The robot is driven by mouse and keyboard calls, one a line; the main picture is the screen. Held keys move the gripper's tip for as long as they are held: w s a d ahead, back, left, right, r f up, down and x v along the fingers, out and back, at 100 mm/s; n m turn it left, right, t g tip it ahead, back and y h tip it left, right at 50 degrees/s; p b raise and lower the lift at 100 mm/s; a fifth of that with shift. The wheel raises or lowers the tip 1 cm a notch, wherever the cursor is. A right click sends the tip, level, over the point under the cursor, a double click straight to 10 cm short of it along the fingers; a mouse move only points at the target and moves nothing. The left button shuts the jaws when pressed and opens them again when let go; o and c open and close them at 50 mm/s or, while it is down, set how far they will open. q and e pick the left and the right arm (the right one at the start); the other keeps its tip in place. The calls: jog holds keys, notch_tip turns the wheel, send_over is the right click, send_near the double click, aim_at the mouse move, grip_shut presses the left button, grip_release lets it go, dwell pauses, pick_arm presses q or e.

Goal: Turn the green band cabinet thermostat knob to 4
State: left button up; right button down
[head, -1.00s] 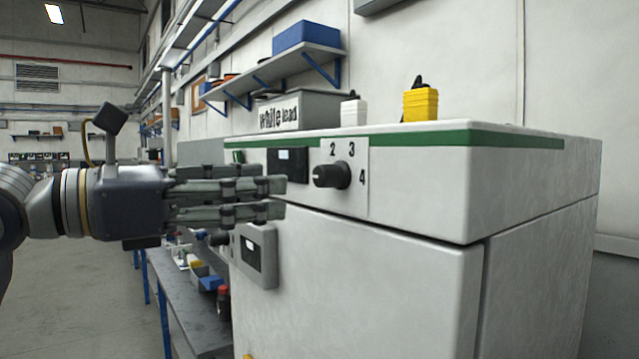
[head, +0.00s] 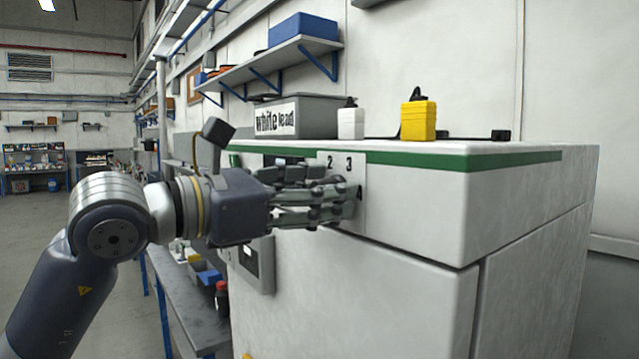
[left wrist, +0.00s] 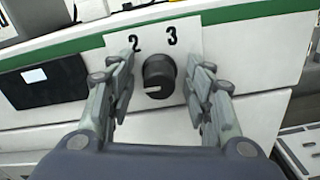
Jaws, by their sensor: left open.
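The white cabinet (head: 500,210) with a green band (head: 430,159) stands at the right in the head view. Its black thermostat knob (left wrist: 159,76) shows in the left wrist view on a white plate (left wrist: 195,42) with the numbers 2 and 3; a pale mark on the knob points to the left. My left gripper (head: 345,195) is open in front of the knob and hides it in the head view. In the left wrist view its fingers (left wrist: 160,85) stand on both sides of the knob; I cannot tell if they touch it. My right gripper is not in view.
A dark display (left wrist: 45,82) lies left of the knob. A grey handle box (head: 256,262) sticks out from the cabinet front below my gripper. A white bottle (head: 350,124), a yellow container (head: 418,120) and a grey bin (head: 300,115) stand above. A workbench (head: 185,305) is at the left.

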pick_arm(q)
jog(key=shift+c, duration=0.4)
jog(key=c, duration=1)
jog(key=shift+o, duration=0.2)
